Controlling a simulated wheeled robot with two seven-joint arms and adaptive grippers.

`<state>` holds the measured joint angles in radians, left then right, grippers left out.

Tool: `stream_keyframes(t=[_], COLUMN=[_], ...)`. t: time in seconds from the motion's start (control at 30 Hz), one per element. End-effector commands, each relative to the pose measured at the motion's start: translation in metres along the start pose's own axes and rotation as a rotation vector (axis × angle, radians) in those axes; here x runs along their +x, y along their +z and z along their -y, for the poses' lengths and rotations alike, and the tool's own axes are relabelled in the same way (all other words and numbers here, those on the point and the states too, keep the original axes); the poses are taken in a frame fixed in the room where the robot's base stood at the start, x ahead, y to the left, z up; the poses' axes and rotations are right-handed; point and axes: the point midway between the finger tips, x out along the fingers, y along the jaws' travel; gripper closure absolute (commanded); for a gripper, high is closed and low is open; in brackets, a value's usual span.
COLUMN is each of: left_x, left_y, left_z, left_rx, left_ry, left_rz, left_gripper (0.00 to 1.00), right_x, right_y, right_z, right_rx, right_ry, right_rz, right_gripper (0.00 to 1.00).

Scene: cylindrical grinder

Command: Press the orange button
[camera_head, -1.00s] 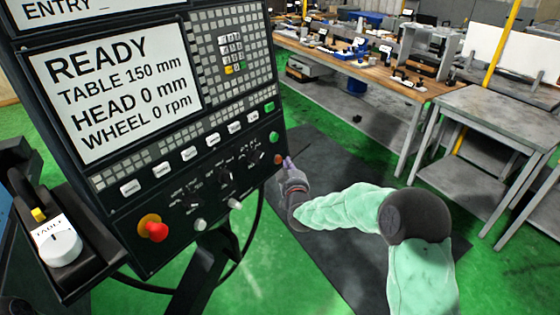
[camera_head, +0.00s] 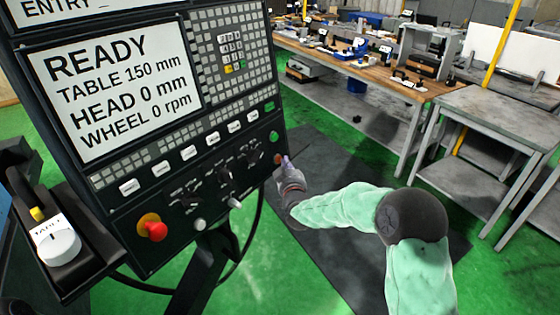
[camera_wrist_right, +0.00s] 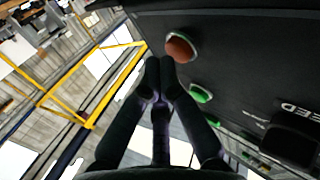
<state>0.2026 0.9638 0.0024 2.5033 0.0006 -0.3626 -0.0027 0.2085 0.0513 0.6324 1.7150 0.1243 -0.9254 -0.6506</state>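The orange button (camera_head: 278,159) is a small round cap at the right edge of the black control panel, below a green button (camera_head: 274,136). In the right wrist view the orange button (camera_wrist_right: 180,48) stands out from the panel, just beyond and slightly right of the fingertips. My right gripper (camera_head: 286,161) is beside the button at the panel's right edge. In the wrist view its fingers (camera_wrist_right: 160,66) are together at the tips with nothing between them. A small gap seems to show between tips and button; I cannot tell the exact distance. My left gripper is not in view.
The black control panel (camera_head: 120,205) carries a READY screen, keys, knobs and a red mushroom button (camera_head: 152,229) on a yellow-orange base. A dial box marked TABLE (camera_head: 58,246) is at left. Workbenches (camera_head: 490,118) stand at the back right.

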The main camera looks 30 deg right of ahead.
Motion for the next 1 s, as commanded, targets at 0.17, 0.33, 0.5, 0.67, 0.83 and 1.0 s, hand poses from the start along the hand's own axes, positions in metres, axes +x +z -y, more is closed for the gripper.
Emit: stream_keyframes(t=[0.17,0.33,0.5,0.67,0.83,1.0], left_x=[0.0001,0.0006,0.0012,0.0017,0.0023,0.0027], left_y=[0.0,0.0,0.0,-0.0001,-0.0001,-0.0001], left_z=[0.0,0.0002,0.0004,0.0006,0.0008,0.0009], left_rx=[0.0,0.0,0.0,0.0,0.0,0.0], left_ry=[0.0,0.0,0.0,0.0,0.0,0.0], left_rz=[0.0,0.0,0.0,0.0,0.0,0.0], left_gripper=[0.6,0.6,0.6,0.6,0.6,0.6], right_x=[0.0002,0.0013,0.0026,0.0037,0.0049,0.0058], right_y=[-0.0001,0.0001,0.0001,0.0002,0.0003,0.0002], right_z=[-0.0001,0.001,0.0022,0.0033,0.0046,0.0055], right_rx=[0.0,0.0,0.0,0.0,0.0,0.0], right_ry=[0.0,0.001,0.001,0.001,0.001,0.001], right_rz=[0.0,0.0,0.0,0.0,0.0,0.0], right_gripper=[1.0,1.0,1.0,1.0,1.0,1.0])
